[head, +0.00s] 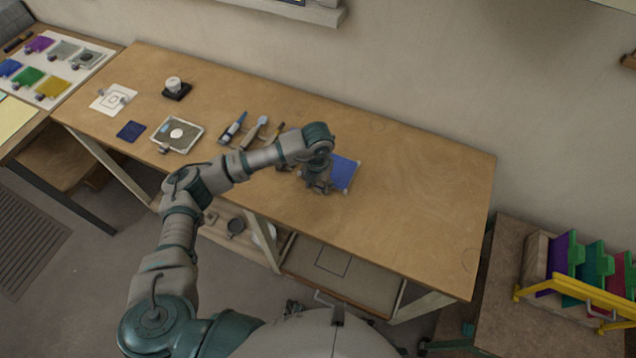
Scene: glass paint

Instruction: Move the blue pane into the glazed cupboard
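A blue pane (344,173) lies on the long wooden table, near its middle. My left gripper (318,186) points down over the pane's left side and hides part of it. Whether its fingers are open or closed, or touch the pane, is too small and dark to tell. My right gripper cannot be made out. No glazed cupboard can be clearly recognised in this view.
Tools (252,132), a framed tray (177,135), a dark blue square (131,131) and a black-based pot (176,89) are on the table's left half. Its right half is clear. A rack of coloured panes (578,272) stands at right. Colour samples (50,87) lie far left.

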